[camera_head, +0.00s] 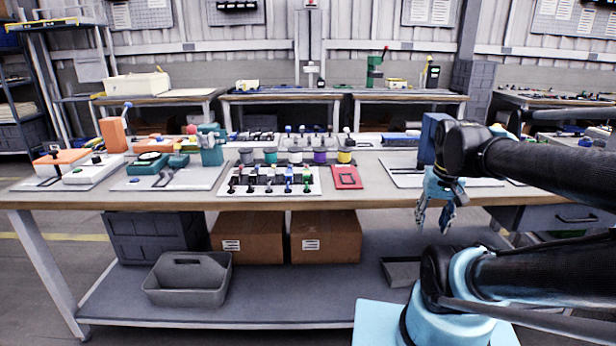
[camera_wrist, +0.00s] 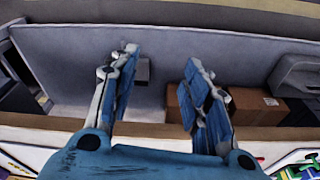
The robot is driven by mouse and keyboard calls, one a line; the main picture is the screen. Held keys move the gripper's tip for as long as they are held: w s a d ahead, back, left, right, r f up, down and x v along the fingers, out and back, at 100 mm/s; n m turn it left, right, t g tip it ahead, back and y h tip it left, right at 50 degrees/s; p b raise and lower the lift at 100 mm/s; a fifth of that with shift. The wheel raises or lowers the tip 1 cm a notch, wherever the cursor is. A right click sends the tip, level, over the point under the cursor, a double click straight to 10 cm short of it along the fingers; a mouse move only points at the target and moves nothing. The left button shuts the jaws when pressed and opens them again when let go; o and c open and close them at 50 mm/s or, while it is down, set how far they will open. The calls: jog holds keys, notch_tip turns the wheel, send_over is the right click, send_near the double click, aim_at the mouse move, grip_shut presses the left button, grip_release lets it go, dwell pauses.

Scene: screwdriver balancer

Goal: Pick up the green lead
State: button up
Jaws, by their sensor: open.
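A white board (camera_head: 238,189) near the front edge of the workbench holds several small leads with black ends and coloured parts. A small green lead (camera_head: 307,175) seems to be at the right end of its row; it is too small to make out well. My gripper (camera_head: 434,217) hangs open and empty in front of the bench edge, well right of the board. In the wrist view its blue fingers (camera_wrist: 160,75) are spread apart with nothing between them. A green piece (camera_wrist: 291,174) shows at that view's lower right corner; I cannot tell whether it is the lead.
Behind the board stand several coloured pots (camera_head: 320,157). A red card (camera_head: 347,177) lies right of it, and a teal device (camera_head: 211,145) stands left. Cardboard boxes (camera_head: 325,238) and a grey tote (camera_head: 188,280) sit on the lower shelf. The bench front edge lies near my gripper.

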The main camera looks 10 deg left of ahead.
jog(key=w+a+r+n+g, duration=0.1)
jog(key=w+a+r, duration=0.45)
jog(key=a, duration=0.35)
jog(key=w+a+r, duration=0.5)
jog(key=a+r, duration=0.2)
jog(key=a, duration=0.1)
jog(key=w+a+r+n+g, duration=0.1)
jog(key=w+a+r, duration=0.45)
jog(key=a, duration=0.35)
send_over(307, 174)
jog(key=f, duration=0.9)
jog(key=shift+s+a+f, duration=0.1)
jog(key=shift+a+f, duration=0.25)
jog(key=shift+a, duration=0.05)
jog(key=shift+d+f, duration=0.15)
jog(key=shift+f, duration=1.2)
jog(key=shift+d+f, duration=0.15)
jog(key=shift+f, duration=1.2)
jog(key=shift+c, duration=0.3)
grip_shut()
